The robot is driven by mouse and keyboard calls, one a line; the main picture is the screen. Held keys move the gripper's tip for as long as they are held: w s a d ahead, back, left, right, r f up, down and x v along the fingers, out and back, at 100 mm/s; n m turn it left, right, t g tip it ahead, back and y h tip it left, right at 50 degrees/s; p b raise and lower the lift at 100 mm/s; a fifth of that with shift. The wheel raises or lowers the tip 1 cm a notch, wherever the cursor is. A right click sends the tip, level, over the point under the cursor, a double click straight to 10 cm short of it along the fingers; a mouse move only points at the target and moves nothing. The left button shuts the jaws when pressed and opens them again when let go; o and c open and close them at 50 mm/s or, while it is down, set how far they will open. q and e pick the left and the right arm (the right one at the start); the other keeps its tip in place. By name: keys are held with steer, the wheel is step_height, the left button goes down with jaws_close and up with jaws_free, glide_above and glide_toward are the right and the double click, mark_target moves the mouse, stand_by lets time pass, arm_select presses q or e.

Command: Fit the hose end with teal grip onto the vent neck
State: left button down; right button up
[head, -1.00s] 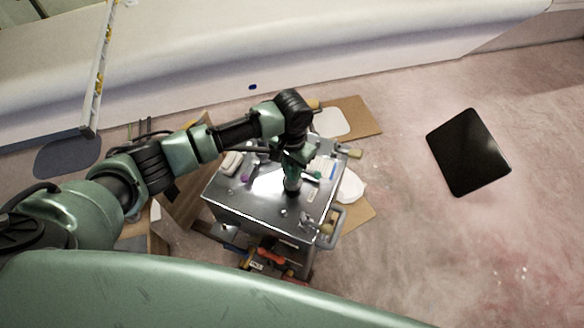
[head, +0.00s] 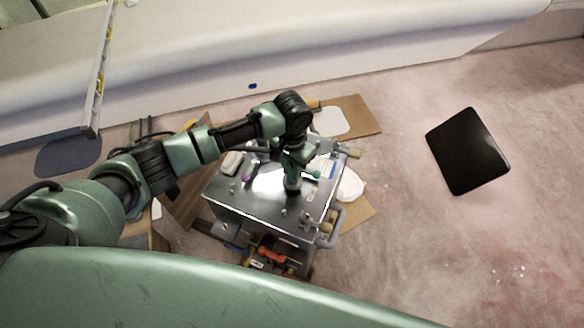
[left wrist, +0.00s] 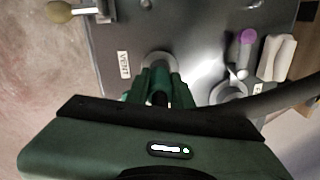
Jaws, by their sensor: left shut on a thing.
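My left gripper (head: 292,183) points down over the metal top of a cart. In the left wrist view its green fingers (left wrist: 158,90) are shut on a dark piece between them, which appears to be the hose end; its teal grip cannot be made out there. A grey ring (left wrist: 158,62) beside the VENT label (left wrist: 124,64) appears to be the vent neck, partly hidden behind the fingertips. Whether the held piece touches it cannot be told. A dark hose-like tube (left wrist: 287,95) runs off to the right. My right gripper is not in view.
The cart top (head: 262,204) also carries a purple-ended piece (left wrist: 247,40), white blocks (left wrist: 278,57), a second ring (left wrist: 229,92) and a small teal piece (head: 317,174). Cardboard (head: 362,115) lies behind the cart. A black panel (head: 467,150) lies on open floor to the right.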

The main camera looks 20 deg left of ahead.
arm_select(q)
steer(key=shift+f, duration=0.1)
steer(key=shift+f, duration=0.6)
steer(key=shift+f, duration=0.25)
stand_by(0.3)
steer(key=shift+f, duration=0.3)
steer(key=c, duration=1.1)
jaws_free()
steer(key=shift+c, duration=0.2)
